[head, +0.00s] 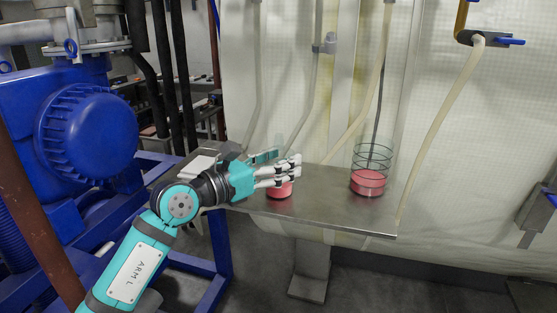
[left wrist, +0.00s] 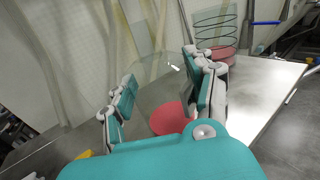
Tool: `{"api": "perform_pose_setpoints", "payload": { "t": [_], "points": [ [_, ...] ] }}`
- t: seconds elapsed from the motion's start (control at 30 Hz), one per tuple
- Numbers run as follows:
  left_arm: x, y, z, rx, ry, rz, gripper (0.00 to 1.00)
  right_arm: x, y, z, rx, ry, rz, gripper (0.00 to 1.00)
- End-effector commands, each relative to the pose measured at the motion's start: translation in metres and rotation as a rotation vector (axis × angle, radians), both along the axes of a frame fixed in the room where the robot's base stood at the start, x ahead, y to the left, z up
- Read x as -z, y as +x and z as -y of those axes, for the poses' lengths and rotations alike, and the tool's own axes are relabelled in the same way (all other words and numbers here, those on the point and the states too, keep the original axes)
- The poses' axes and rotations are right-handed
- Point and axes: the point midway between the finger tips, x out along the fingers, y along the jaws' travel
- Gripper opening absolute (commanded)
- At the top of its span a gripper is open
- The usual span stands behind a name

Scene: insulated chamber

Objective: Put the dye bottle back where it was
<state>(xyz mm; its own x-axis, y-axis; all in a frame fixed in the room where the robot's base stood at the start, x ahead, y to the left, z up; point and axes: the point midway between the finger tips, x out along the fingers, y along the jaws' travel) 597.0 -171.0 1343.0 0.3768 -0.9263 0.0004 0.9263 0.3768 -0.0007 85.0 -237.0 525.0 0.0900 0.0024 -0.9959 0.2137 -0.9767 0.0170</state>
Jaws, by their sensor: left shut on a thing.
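The dye bottle (head: 280,190) is clear glass with pink-red dye in its lower part, near the middle of the metal shelf (head: 320,212). My left gripper (head: 288,170) reaches in from the left and is shut around the bottle, its fingers hiding much of the body. In the left wrist view the pink dye of the bottle (left wrist: 168,119) shows between the two fingers. The bottle looks upright, at or very near the shelf top; I cannot tell whether it touches. My right gripper is in neither view.
A clear ringed vessel (head: 368,183) with pink liquid stands on the shelf to the right. Pale hoses (head: 438,115) hang behind and beside the shelf. Blue machinery (head: 85,130) fills the left. The shelf between bottle and vessel is bare.

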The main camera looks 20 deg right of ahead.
Motion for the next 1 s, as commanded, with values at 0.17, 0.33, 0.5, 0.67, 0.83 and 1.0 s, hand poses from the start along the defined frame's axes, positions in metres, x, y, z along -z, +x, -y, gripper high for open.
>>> {"api": "perform_pose_setpoints", "payload": {
  "t": [0.17, 0.33, 0.5, 0.67, 0.83, 1.0],
  "points": [
    [0.001, 0.000, 0.000, 0.000, 0.000, 0.000, 0.72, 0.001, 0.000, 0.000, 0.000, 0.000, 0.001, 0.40],
    [0.001, 0.000, 0.000, 0.000, 0.000, 0.000, 0.78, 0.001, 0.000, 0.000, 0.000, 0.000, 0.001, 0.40],
    [-0.001, 0.000, 0.000, 0.000, 0.000, 0.000, 0.78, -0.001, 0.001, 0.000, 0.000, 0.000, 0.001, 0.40],
    [0.001, -0.005, -0.015, -0.002, -0.001, 0.001, 0.78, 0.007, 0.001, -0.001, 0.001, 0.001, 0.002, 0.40],
    [0.003, -0.018, -0.048, -0.003, 0.000, 0.003, 0.78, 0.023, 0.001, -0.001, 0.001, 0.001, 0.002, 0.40],
    [0.003, -0.032, -0.081, -0.002, 0.002, 0.002, 0.78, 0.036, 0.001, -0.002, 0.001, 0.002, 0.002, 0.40]
  ]
}}
